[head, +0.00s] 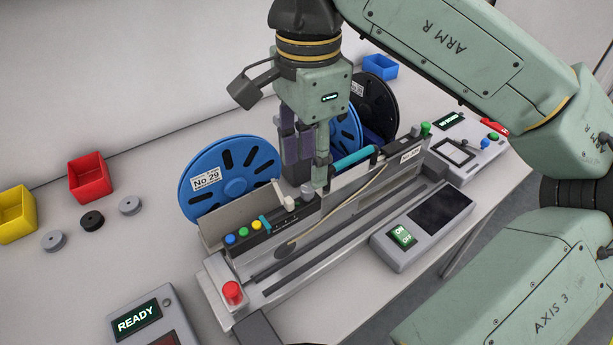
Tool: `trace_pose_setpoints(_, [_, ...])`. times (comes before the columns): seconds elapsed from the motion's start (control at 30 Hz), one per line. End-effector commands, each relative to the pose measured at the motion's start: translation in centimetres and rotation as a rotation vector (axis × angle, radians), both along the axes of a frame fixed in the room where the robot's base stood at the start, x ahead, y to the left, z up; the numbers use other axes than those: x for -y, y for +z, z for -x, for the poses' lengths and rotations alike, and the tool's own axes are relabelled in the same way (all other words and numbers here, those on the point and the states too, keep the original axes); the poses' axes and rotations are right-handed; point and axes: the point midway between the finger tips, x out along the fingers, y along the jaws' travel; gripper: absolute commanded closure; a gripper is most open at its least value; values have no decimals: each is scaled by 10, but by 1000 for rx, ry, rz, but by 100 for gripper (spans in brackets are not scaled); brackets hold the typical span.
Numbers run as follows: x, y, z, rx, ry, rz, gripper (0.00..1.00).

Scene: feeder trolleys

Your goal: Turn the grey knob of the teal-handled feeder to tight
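The feeder (277,237) with a teal handle (353,160) sits lengthwise in the trolley's slot. My gripper (308,186) points straight down over the feeder's top, left of the handle. Its fingers reach the feeder's top edge. A small light grey knob-like part (290,203) shows just left of the fingertips; I cannot tell whether it is the grey knob or whether the fingers touch it. What lies between the fingertips is hidden, so I cannot tell if they are open or shut. The knob's marking is too small to read.
A blue reel marked No 29 (224,181) stands behind the feeder; a black reel (377,104) is further right. A red button (232,292) and an ON/OFF box (403,236) are near. Red (88,180) and yellow bins (14,214) stand left.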

Motion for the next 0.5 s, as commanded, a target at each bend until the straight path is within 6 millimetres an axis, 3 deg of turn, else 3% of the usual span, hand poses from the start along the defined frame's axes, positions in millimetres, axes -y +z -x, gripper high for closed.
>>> trace_pose_setpoints(0.2, [0,-32,0,-2,0,-1,63])
trace_pose_setpoints(0.5, [0,-48,0,0,-1,0,63])
